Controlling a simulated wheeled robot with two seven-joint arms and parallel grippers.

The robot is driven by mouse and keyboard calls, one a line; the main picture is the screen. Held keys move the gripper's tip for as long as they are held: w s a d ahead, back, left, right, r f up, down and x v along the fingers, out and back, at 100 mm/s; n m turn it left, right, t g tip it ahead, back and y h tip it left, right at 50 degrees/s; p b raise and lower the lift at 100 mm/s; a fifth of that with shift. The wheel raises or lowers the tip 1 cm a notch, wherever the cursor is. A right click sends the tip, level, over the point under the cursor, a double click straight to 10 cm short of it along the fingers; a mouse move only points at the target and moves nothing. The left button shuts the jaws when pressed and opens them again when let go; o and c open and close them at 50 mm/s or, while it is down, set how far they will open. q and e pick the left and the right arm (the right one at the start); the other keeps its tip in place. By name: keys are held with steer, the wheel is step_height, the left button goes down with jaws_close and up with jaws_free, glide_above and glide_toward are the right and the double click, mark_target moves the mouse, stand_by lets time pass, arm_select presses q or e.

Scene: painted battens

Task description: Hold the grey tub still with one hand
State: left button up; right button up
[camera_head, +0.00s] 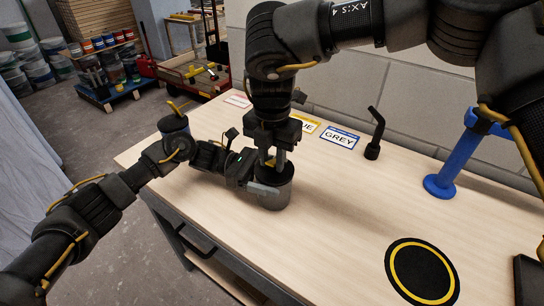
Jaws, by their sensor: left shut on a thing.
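The grey tub (276,199) stands upright on the bench near its back left part. My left gripper (268,189) reaches in from the left and is shut on the tub's side, its finger lying across the wall. My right gripper (273,160) comes down from above with its fingers at the tub's mouth. A bit of yellow shows between or beside these fingers. I cannot tell whether they hold something. The tub's inside is hidden by the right gripper.
A GREY label (340,138) and a partly hidden label (306,124) lie at the wall. A black angled holder (374,135), a blue stand (457,165) and a black disc with yellow ring (422,272) are to the right. The bench's front middle is clear.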

jaws_close()
steer(key=shift+s+a+f+t+h, duration=0.1)
steer(key=shift+f+t+h, duration=0.1)
steer(key=shift+t, duration=0.15)
steer(key=shift+s+a+f+t+h, duration=0.1)
steer(key=shift+t+h, duration=0.1)
steer(key=shift+t, duration=0.15)
steer(key=shift+o, duration=2.1)
jaws_free()
steer(key=shift+r, duration=0.1)
step_height(320, 180, up, 12)
steer(key=s, duration=0.1)
steer(key=shift+s+a, duration=0.2)
steer(key=shift+a, duration=0.15)
